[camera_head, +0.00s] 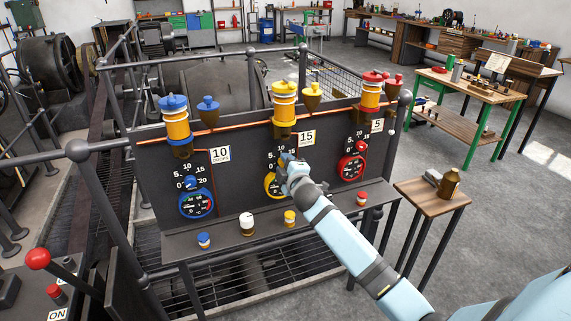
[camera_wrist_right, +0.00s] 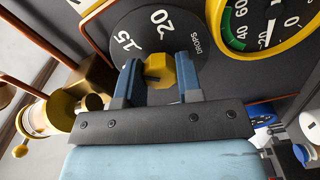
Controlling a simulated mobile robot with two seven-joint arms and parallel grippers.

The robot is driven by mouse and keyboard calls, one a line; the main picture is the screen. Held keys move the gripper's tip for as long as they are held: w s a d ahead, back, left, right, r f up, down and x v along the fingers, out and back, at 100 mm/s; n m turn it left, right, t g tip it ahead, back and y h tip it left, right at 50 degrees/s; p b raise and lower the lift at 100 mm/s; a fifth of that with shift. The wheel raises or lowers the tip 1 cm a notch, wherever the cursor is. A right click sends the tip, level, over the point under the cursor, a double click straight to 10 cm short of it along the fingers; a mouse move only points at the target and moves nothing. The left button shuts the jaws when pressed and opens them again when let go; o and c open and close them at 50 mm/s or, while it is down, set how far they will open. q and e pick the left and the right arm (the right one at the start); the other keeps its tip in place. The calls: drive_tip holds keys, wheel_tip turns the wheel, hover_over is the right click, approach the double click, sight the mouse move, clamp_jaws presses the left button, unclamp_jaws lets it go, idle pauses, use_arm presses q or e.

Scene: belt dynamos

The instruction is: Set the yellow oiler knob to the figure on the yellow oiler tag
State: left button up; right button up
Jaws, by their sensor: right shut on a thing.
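The yellow oiler (camera_head: 284,108) stands at the middle of the dark panel (camera_head: 236,160). Its white tag (camera_head: 307,137) reads 15. My right gripper (camera_head: 287,161) is at the dial below it and hides most of the knob in the head view. In the right wrist view the yellow knob (camera_wrist_right: 157,70) sits between the two blue fingers of my right gripper (camera_wrist_right: 158,78), which is shut on it. The black dial plate (camera_wrist_right: 178,28) shows 15 and 20 and the word DROPS. Which way the knob points I cannot tell. My left gripper is not in view.
A yellow-rimmed gauge (camera_wrist_right: 266,22) is close beside the dial. Blue (camera_head: 190,182) and red (camera_head: 359,146) knobs flank it. Small capped jars, one blue-capped (camera_head: 204,240), stand on the ledge below. A side table (camera_head: 430,200) is at the right.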

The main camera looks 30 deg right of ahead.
drive_tip(key=m, duration=0.3)
drive_tip(key=shift+p, duration=0.3)
drive_tip(key=shift+m, duration=0.3)
drive_tip(key=o, duration=0.9)
drive_tip(key=shift+s, duration=0.1)
